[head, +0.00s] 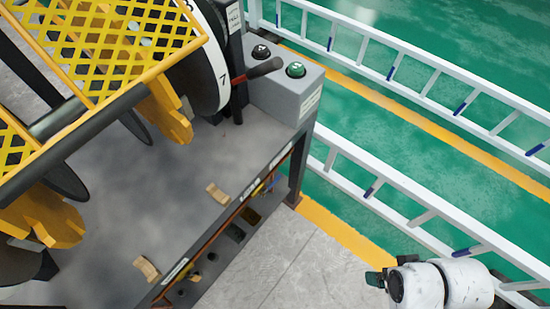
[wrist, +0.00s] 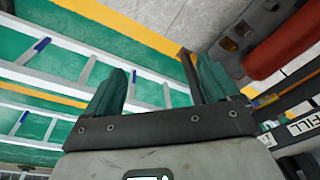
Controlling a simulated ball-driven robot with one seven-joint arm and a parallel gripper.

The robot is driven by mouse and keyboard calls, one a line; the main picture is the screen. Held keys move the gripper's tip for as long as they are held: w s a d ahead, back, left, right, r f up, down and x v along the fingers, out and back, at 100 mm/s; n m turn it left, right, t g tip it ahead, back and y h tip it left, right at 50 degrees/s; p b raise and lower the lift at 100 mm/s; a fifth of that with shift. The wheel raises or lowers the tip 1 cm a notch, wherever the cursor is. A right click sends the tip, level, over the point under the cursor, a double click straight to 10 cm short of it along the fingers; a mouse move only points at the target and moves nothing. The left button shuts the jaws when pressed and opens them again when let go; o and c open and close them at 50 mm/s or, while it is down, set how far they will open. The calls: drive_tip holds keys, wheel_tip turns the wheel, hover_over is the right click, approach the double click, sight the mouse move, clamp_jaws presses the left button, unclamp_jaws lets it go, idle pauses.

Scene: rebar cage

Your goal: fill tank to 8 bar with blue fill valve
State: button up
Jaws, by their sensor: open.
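A white label reading FILL (wrist: 304,124) shows at the right edge of the wrist view, on a dark bar. A small blue-green bit lies just left of it, too small to tell whether it is the fill valve. A red rounded body (wrist: 285,42) is above the label, cut off by the frame; I cannot tell if it is the tank. No gauge shows. My gripper (wrist: 163,70) is open and empty, its two teal fingers apart, left of the label. In the head view my gripper (head: 375,281) is at the bottom right, clear of the bench.
A grey machine bench (head: 150,190) with yellow mesh guards (head: 120,45) and a numbered wheel (head: 212,85) fills the left of the head view. A button box (head: 280,92) sits at its corner. White railings (head: 400,200) run along the right. Pale floor (head: 300,265) lies between.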

drive_tip(key=shift+o, duration=0.3)
drive_tip(key=w+a+f+n+t+y+b, duration=0.2)
drive_tip(key=w+a+f+n+y+b, duration=0.2)
drive_tip(key=w+a+f+b, duration=0.3)
drive_tip(key=w, duration=0.4)
drive_tip(key=shift+a+f+n+t, duration=0.3)
drive_tip(key=shift+a+f+t, duration=0.05)
drive_tip(key=shift+a+t, duration=0.05)
drive_tip(key=n+t+y+b, duration=0.3)
drive_tip(key=n+y+b, duration=0.2)
drive_tip(key=y+b, duration=0.15)
approach(275, 183)
drive_tip(key=b+x, duration=0.1)
drive_tip(key=x, duration=0.7)
drive_tip(key=shift+w+a+f+b, duration=0.1)
drive_tip(key=shift+w+a+b, duration=0.2)
drive_tip(key=shift+b, duration=0.1)
drive_tip(key=shift+c, duration=0.2)
drive_tip(key=shift+s, duration=0.1)
drive_tip(key=c, duration=1.5)
drive_tip(key=shift+m, duration=0.3)
